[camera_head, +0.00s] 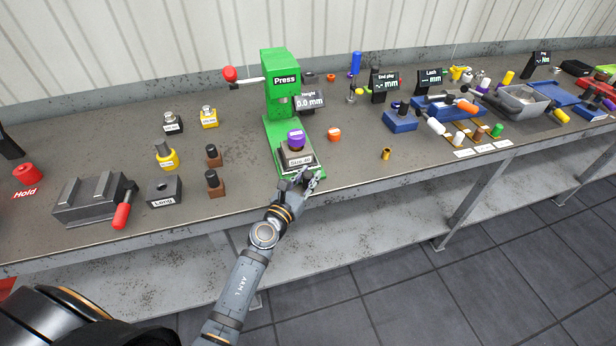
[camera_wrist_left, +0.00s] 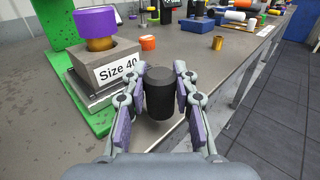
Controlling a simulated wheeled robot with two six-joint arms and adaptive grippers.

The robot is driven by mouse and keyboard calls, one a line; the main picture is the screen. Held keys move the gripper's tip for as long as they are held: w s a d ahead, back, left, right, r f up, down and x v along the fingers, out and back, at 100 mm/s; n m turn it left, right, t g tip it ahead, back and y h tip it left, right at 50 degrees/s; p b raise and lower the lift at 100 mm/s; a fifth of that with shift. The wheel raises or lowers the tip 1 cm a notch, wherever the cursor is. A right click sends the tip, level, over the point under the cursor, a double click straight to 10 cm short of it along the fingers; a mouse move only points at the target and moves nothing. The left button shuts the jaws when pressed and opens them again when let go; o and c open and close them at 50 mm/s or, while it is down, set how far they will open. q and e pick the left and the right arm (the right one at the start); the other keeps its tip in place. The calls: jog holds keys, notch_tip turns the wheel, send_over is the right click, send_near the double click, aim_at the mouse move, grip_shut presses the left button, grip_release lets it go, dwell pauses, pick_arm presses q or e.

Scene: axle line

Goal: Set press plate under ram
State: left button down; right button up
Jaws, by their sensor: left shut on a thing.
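The green press (camera_head: 282,92) stands at the middle of the bench, its green base reaching toward the front edge. The press plate (camera_head: 299,167), a grey metal slab, is on the front of that base, away from the ram at the back. On it sits a grey block labelled Size 40 (camera_wrist_left: 115,68) with a purple-topped part (camera_head: 296,139). My left gripper (camera_head: 297,181) is at the plate's front side. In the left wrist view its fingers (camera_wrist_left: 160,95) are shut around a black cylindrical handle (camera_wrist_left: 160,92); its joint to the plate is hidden. My right gripper is out of view.
An orange ring (camera_head: 334,134) and a small brass bush (camera_head: 386,153) lie right of the press. A height display (camera_head: 310,102) reads 0.0 mm beside the column. The press lever with a red knob (camera_head: 230,73) sticks out left. Brown blocks (camera_head: 214,183) stand to the left.

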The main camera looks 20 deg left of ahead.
aim_at(299, 159)
pick_arm(q)
jog(key=w+a, duration=0.1)
jog(key=w, duration=0.1)
jog(key=w+a, duration=0.2)
jog(key=w+a+b, duration=0.1)
jog(key=w+a, duration=0.1)
jog(key=w, duration=0.1)
jog(key=shift+w+f, duration=0.1)
jog(key=shift+d, duration=0.1)
jog(key=c, duration=1)
grip_release()
jog(key=s, duration=0.4)
jog(key=s+a, duration=0.1)
jog(key=s, duration=0.3)
jog(key=s+a, duration=0.1)
jog(key=s, duration=0.3)
jog(key=shift+a, duration=0.15)
